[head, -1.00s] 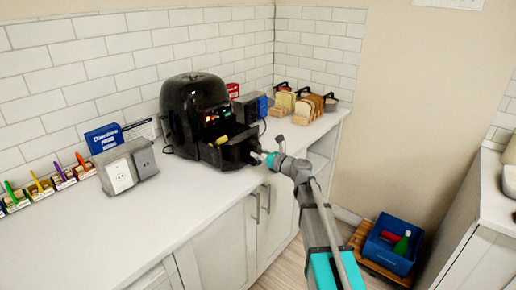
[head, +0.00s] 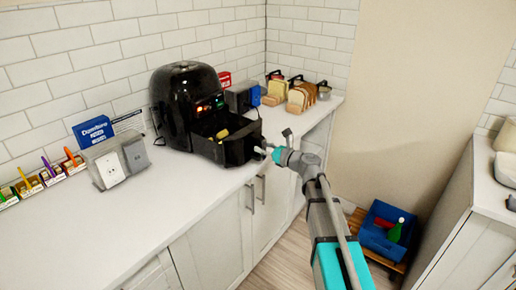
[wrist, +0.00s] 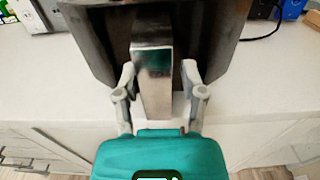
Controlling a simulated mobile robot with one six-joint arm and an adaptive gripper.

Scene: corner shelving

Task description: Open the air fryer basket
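The black air fryer (head: 182,92) stands on the white counter against the tiled wall. Its basket (head: 240,149) is pulled well out of the body, and I can see into its open top, where something yellow lies. My gripper (head: 262,151) is at the basket's front, over the counter edge. In the wrist view, the shiny handle (wrist: 153,85) of the basket lies between the fingers of my gripper (wrist: 158,75). The fingers are closed about the handle, though a small gap seems to show on the right side. The basket's dark front (wrist: 95,40) is just beyond.

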